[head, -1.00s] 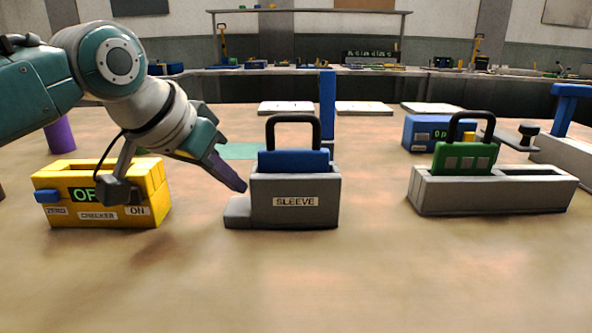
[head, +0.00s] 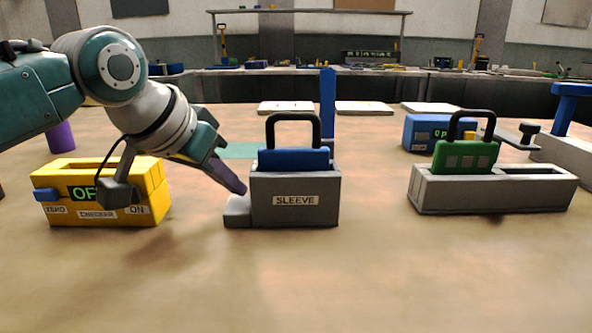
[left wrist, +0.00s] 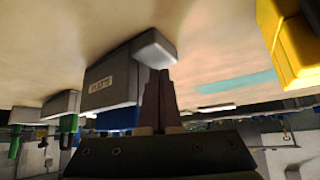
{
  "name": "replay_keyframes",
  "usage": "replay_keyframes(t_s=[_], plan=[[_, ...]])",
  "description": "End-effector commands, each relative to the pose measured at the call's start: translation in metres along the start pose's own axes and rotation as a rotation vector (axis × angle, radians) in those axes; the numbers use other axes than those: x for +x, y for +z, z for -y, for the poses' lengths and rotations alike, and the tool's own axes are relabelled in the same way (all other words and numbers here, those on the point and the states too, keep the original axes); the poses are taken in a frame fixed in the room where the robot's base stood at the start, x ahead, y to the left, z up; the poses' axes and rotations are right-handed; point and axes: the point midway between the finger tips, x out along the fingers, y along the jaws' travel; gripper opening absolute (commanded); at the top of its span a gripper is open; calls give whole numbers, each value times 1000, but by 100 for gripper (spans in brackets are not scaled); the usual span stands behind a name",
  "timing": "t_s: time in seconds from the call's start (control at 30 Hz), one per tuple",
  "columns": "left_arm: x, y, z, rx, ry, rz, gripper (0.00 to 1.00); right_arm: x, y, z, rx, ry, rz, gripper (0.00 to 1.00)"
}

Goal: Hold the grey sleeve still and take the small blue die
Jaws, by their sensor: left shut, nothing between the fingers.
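The grey sleeve (head: 295,214) stands upright on the table in the middle of the head view, with a low step on its left side. It also shows upside down in the left wrist view (left wrist: 110,80). The small blue die (head: 293,159) sits in the sleeve, its top and dark loop handle showing above the rim and its lower part hidden. My left gripper (head: 241,191) is shut and empty, its fingertips at the sleeve's low step; the left wrist view shows the tips (left wrist: 159,72) by that step, and contact is hard to tell. My right gripper is not in view.
A yellow checker box (head: 157,190) stands left of the sleeve, under my left arm. At the right a pale rack (head: 480,196) holds a green die (head: 465,158) with a handle. A blue box (head: 425,133) stands behind it. The table front is clear.

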Motion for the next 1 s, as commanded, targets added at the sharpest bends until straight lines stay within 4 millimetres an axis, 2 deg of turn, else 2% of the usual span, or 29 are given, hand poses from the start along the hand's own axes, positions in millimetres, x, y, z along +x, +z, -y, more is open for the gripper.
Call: replay_keyframes(t_s=[0.5,1.0], plan=[[8,7,0,0,0,-1,0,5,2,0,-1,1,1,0],[8,8,0,0,0,2,0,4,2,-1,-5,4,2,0]])
